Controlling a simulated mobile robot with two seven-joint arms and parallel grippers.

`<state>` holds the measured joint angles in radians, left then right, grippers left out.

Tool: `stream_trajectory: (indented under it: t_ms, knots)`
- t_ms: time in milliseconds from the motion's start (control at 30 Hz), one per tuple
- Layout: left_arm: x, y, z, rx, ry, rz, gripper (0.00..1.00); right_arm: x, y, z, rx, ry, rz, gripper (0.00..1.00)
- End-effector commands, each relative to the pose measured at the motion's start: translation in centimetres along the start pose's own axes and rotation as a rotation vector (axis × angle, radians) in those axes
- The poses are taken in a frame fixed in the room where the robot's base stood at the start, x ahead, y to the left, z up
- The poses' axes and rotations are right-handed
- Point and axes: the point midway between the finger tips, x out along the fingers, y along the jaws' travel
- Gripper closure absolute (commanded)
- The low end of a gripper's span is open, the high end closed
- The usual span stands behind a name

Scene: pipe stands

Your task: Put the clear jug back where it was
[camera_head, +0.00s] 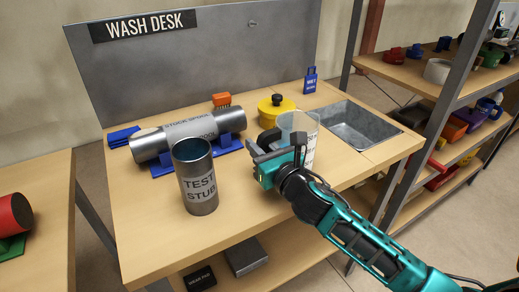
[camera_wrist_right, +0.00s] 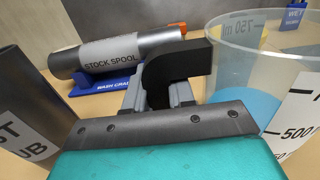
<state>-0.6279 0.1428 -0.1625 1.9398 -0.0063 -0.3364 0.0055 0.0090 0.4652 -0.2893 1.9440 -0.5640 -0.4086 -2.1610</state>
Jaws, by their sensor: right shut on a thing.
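The clear jug (camera_head: 308,125) is at the wash desk, in front of the sink's left side, and looks upright. In the right wrist view the jug (camera_wrist_right: 235,45) shows volume marks, blue in its lower part and a dark handle (camera_wrist_right: 185,62). My right gripper (camera_head: 272,150) is left of the jug and shut on its handle; its fingers show in the wrist view (camera_wrist_right: 160,95). I cannot tell whether the jug's base touches the desk, as the gripper and arm hide part of it. My left gripper is not in view.
A dark TEST STUB cylinder (camera_head: 199,185) stands left of the gripper. A STOCK SPOOL (camera_head: 150,145) lies on a blue cradle (camera_head: 163,168) behind it. The sink (camera_head: 352,126) is right.

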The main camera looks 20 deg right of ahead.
Motion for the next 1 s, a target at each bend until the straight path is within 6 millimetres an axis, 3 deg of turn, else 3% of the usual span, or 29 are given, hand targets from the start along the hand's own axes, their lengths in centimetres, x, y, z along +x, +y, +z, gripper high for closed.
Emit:
stream_trajectory:
  t_ms: [367,400,633,1000]
  knots:
    - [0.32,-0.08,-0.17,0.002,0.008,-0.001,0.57,0.03,0.03,-0.26,-0.003,-0.004,0.002,1.00]
    - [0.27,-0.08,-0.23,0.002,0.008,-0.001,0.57,0.01,0.03,-0.30,-0.001,-0.001,0.001,0.73]
    - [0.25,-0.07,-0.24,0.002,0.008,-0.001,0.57,0.00,0.03,-0.29,0.000,-0.001,0.001,0.52]
    - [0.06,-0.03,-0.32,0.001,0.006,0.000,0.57,-0.39,0.01,-0.02,-0.001,0.001,0.001,0.51]
